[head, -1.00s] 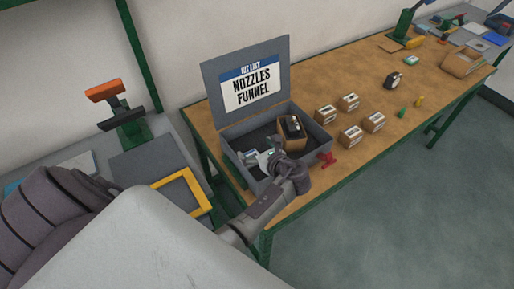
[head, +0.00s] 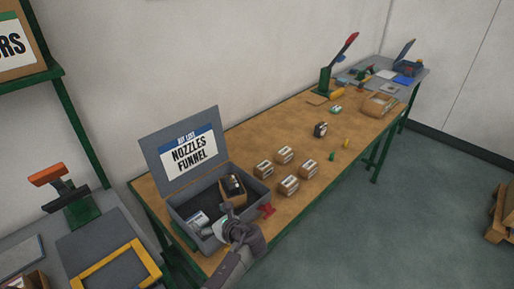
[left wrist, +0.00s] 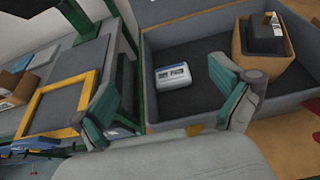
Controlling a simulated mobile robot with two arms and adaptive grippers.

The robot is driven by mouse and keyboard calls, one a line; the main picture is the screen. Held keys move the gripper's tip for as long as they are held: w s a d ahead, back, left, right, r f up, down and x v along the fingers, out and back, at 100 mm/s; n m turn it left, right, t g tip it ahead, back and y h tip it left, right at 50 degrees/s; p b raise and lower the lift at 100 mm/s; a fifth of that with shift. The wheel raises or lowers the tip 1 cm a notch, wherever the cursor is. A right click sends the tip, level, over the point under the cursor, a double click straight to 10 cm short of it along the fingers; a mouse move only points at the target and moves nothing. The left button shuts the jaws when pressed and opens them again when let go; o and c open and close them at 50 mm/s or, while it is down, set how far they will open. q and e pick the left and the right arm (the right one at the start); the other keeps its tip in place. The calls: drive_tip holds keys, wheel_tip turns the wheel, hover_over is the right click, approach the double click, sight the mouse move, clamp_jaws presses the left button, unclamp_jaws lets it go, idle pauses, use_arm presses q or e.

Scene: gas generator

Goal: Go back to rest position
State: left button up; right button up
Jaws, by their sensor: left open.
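My left gripper (head: 228,222) is at the front edge of the open grey kit box (head: 172,206) in the head view. Its two fingers are spread apart in the left wrist view (left wrist: 175,102), with nothing held between them. A small white box with a label (left wrist: 173,76) lies on the kit box's dark floor, beyond the fingers. A brown carton (left wrist: 268,66) with a black item in it stands at the box's right side. The raised lid (head: 150,155) carries a "NOZZLES FUNNEL" label. My right gripper is not in view.
The kit box stands on a long wooden table (head: 290,135). Several small cartons (head: 285,155) and a red part (head: 266,210) are right of it. A grey bench with a yellow frame (head: 100,268) is at left.

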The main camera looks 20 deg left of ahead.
use_arm(q)
drive_tip(key=s+d+f+n+g+h, duration=0.1)
drive_tip(key=s+d+f+n+h, duration=0.15)
drive_tip(key=s+n, duration=0.4)
drive_tip(key=s+d+f+n+g+h, duration=0.1)
drive_tip(key=s+d+n+h, duration=0.15)
drive_tip(key=s+n, duration=0.35)
drive_tip(key=s+d+r+n+h, duration=0.4)
drive_tip(key=s+d, duration=0.1)
drive_tip(key=s, duration=0.2)
drive_tip(key=s+d+r+n+h, duration=0.3)
drive_tip(key=s+d+n+h, duration=0.15)
drive_tip(key=s, duration=0.25)
wheel_tip(320, 180, down, 32)
drive_tip(key=s+d+g+b, duration=0.1)
drive_tip(key=b, duration=0.6)
drive_tip(key=s+a+f+b, duration=0.1)
drive_tip(key=s+f+b, duration=0.2)
drive_tip(key=s+f, duration=0.5)
drive_tip(key=s+a+f+g+y+b, duration=0.1)
drive_tip(key=s+a+f+b, duration=0.1)
drive_tip(key=s+f, duration=0.7)
wheel_tip(320, 180, down, 6)
drive_tip(key=shift+s+f+m+b, duration=0.1)
drive_tip(key=shift+s+m+b, duration=0.05)
drive_tip(key=shift+m+b, duration=0.35)
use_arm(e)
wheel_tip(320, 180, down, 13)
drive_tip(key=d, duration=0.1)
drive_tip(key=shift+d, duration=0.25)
